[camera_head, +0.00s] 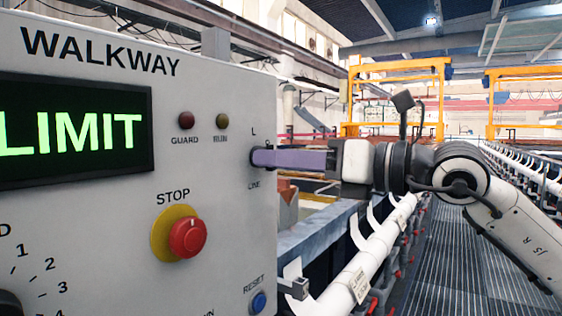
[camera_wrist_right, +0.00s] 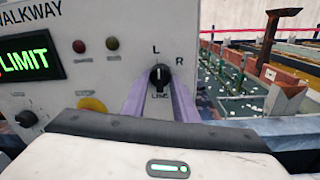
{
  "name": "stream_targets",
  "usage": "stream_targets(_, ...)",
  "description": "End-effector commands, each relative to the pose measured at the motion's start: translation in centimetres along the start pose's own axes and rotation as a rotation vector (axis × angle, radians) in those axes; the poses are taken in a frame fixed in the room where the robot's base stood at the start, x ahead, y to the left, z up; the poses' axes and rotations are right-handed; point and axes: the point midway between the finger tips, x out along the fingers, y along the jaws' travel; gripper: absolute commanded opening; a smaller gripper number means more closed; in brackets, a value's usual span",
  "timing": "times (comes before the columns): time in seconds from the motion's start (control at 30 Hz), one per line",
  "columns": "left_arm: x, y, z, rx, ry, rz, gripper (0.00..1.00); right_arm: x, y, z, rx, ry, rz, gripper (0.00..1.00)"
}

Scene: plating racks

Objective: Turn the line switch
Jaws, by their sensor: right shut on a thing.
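The line switch (camera_wrist_right: 160,76) is a small black rotary knob on the grey control panel (camera_head: 110,215), marked L above, R to the upper right and LINE below. Its pale pointer stands about upright in the right wrist view. In the head view the knob is mostly hidden by the fingers near the panel's right edge. My right gripper (camera_head: 262,157) reaches in from the right with long purple fingers. In the right wrist view its fingers (camera_wrist_right: 160,92) lie on both sides of the knob, shut on it. My left gripper is not in view.
The panel carries a lit LIMIT display (camera_head: 75,131), a red STOP button (camera_head: 188,237) on a yellow ring, a blue RESET button (camera_head: 259,302), GUARD lamp (camera_head: 186,120) and another dial (camera_head: 8,303). White rails (camera_head: 360,262) and a grated walkway (camera_head: 440,270) lie to the right.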

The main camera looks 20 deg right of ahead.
Motion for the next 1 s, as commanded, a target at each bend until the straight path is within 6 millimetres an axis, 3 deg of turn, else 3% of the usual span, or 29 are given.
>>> stream_targets(0.27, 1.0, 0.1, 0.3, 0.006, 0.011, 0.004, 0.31, 0.1, 0.0, -0.4, 0.136, -0.007, 0.003, 0.04)
stream_targets(1.0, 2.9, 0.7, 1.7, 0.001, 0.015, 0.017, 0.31, 0.1, 0.3, -0.2, 0.795, -0.043, 0.009, 0.04)
